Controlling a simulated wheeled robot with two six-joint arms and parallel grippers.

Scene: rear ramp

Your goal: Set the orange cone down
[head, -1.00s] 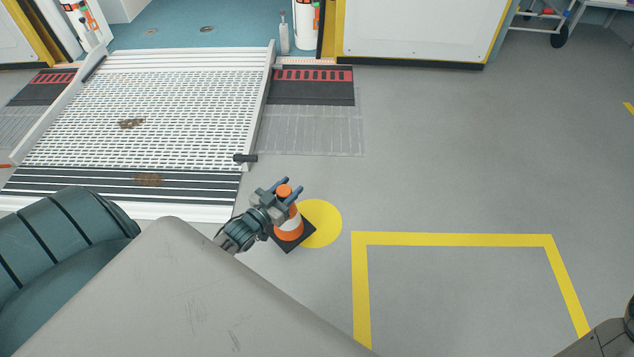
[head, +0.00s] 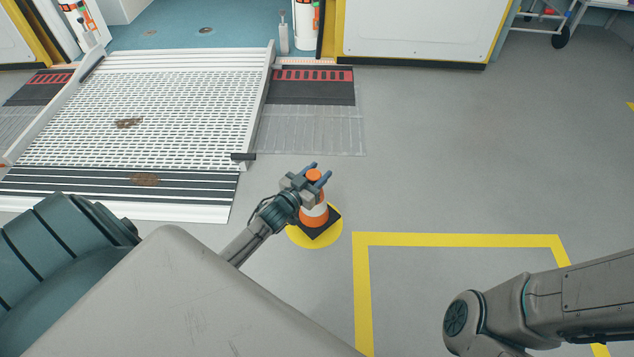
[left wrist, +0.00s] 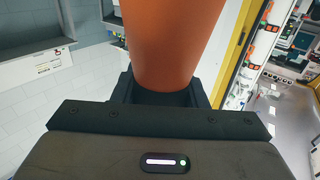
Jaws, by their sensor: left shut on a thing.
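The orange cone (head: 314,218) has a white band and a square black base. It stands upright over the yellow disc (head: 300,238) on the floor, and its base hides much of the disc. I cannot tell whether the base touches the floor. My left gripper (head: 317,174) is shut on the cone near its top, with a finger on each side. In the left wrist view the cone's orange body (left wrist: 172,40) fills the space between the fingers. My right arm shows at the lower right, but its gripper is out of view.
A white slatted ramp (head: 140,108) lies to the left, its right rail ending in a black stop (head: 243,156). A yellow floor outline (head: 455,240) lies right of the disc. Grey floor beyond it is clear up to the white panel (head: 420,30).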

